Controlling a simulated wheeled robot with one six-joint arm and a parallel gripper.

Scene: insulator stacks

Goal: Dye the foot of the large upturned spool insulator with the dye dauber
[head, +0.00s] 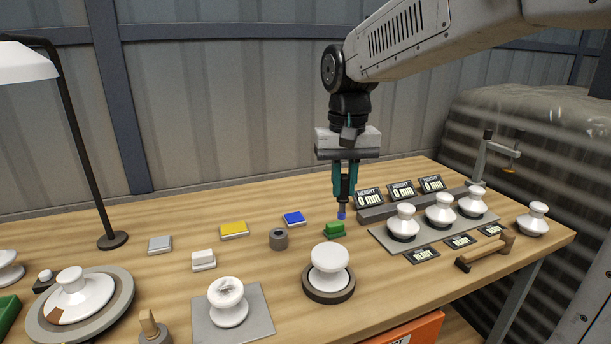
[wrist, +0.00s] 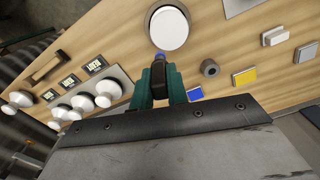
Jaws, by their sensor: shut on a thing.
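My gripper (head: 345,187) is shut on the dye dauber (head: 342,209), a dark stick with a blue tip pointing down. In the wrist view, my gripper (wrist: 158,88) holds the dark dauber (wrist: 159,68), its blue tip partly visible. The dauber hangs above the table, behind the large white spool insulator (head: 330,257). That insulator sits in a dark ring stand (head: 328,294) with a broad, plain white disc on top. In the wrist view, this white disc (wrist: 168,28) lies just beyond the dauber tip. I see a gap between tip and disc.
Blue (head: 293,218), yellow (head: 234,230) and green (head: 334,230) pads lie nearby, with a hollow grey cylinder (head: 279,239). Another spool (head: 228,300) stands on a grey plate at front. A lamp (head: 112,240) stands left.

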